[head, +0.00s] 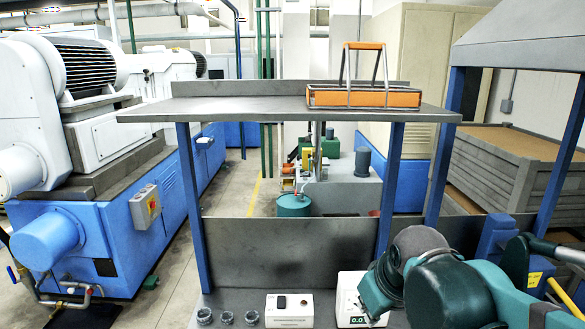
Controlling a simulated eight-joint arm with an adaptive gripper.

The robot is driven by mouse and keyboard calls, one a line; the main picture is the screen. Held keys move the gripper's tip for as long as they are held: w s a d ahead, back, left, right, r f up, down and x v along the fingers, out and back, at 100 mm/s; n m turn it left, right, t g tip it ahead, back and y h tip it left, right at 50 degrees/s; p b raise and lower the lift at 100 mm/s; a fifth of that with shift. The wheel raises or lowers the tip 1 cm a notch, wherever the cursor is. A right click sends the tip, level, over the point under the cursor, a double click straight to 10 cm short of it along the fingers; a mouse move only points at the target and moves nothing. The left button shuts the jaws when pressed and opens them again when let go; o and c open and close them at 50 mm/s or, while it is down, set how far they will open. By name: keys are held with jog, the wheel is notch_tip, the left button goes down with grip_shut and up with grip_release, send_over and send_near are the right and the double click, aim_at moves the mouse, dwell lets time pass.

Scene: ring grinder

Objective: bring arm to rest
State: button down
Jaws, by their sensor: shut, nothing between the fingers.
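My arm shows at the lower right of the head view as teal and dark grey rounded links, in front of the right end of the bench. I cannot make out my gripper's fingers in this view. No held object shows.
A grey shelf (240,104) on blue posts carries an orange basket with a metal frame (362,96). On the bench below are a white control box (290,309) and several small grey rings (227,317). A blue and white machine (100,240) stands left.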

jog(key=s+d+f+m+t+b, duration=0.1)
jog(key=s+d+f+m, duration=0.3)
jog(key=s, duration=0.4)
jog(key=shift+s+f+m+t+b, duration=0.3)
jog(key=shift+s+f+t+b, duration=0.1)
jog(key=shift+b, duration=0.2)
jog(key=shift+w+d+r, duration=0.1)
jog(key=w+a+r+n+g+p, duration=0.25)
jog(key=w+a+n, duration=0.25)
jog(key=w, duration=0.4)
jog(key=w+a+r+n+g+p, duration=0.1)
jog(key=w+a+r+n, duration=0.3)
jog(key=w, duration=0.6)
jog(key=w+a+f+n+g+p, duration=0.1)
jog(key=w+a+f+n, duration=0.3)
jog(key=w+a, duration=0.4)
jog(key=w+a+f+n+g+p, duration=0.1)
jog(key=w+a+f+n+p, duration=0.1)
jog(key=w+a+f+n, duration=0.3)
jog(key=w+a+f, duration=0.1)
jog(key=w+a, duration=0.1)
jog(key=a, duration=0.2)
jog(key=shift+w+f+p, duration=0.35)
jog(key=shift+a+f, duration=0.1)
